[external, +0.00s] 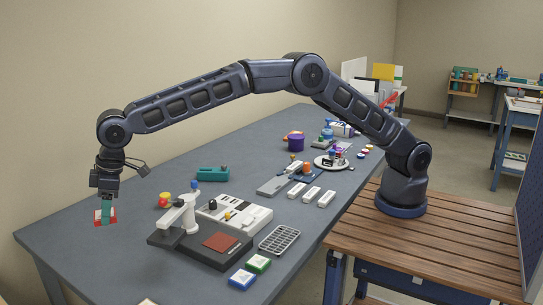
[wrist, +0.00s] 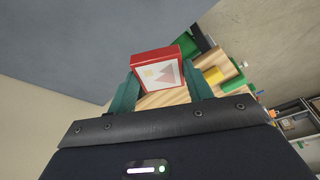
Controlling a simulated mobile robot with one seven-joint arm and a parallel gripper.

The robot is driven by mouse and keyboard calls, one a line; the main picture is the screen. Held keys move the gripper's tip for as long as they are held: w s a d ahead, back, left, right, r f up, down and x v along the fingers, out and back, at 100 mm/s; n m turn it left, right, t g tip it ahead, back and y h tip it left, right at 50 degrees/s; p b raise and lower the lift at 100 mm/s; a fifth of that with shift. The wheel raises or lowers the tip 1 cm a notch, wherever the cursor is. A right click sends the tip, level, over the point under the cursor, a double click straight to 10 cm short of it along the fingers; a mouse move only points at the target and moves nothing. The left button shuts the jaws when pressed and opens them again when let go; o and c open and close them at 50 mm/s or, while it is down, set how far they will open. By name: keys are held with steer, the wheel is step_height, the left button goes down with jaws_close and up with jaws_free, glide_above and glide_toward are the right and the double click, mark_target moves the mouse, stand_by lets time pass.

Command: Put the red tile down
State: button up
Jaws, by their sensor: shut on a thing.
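The red tile (external: 98,218) is at the far left end of the blue-grey table, in my gripper (external: 105,207). In the wrist view the red tile (wrist: 157,68) shows a white face with a small picture and a red edge. My gripper (wrist: 160,84) has its two teal fingers on either side of the tile, shut on it. My arm reaches across the table from the right, with the gripper pointing down. I cannot tell whether the tile touches the table top or hangs just above it.
A dark press with a white arm (external: 185,215) stands right of the gripper, near a white machine (external: 236,213). The table (external: 70,236) is bare around the tile.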

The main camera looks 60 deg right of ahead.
steer(key=shift+w+d, duration=0.1)
steer(key=w+d+r+m, duration=0.1)
steer(key=w+d, duration=0.6)
steer(key=d, duration=0.5)
steer(key=w+d+m, duration=0.2)
steer(key=w+d, duration=0.5)
steer(key=d, duration=0.5)
steer(key=w+d+r+m, duration=0.1)
steer(key=w+d, duration=0.7)
steer(key=d, duration=0.4)
steer(key=w+d+m+t, duration=0.1)
steer(key=w+d+m, duration=0.15)
steer(key=d, duration=2.55)
steer(key=m+h, duration=0.2)
steer(key=m, duration=0.3)
glide_above(284, 157)
steer(key=x, duration=0.2)
steer(key=shift+t, duration=0.3)
steer(key=f, duration=1.3)
steer(key=s+f, duration=0.1)
steer(key=f, duration=0.5)
steer(key=shift+s+f, duration=0.1)
steer(key=shift+f, duration=0.3)
steer(key=shift+f, duration=0.1)
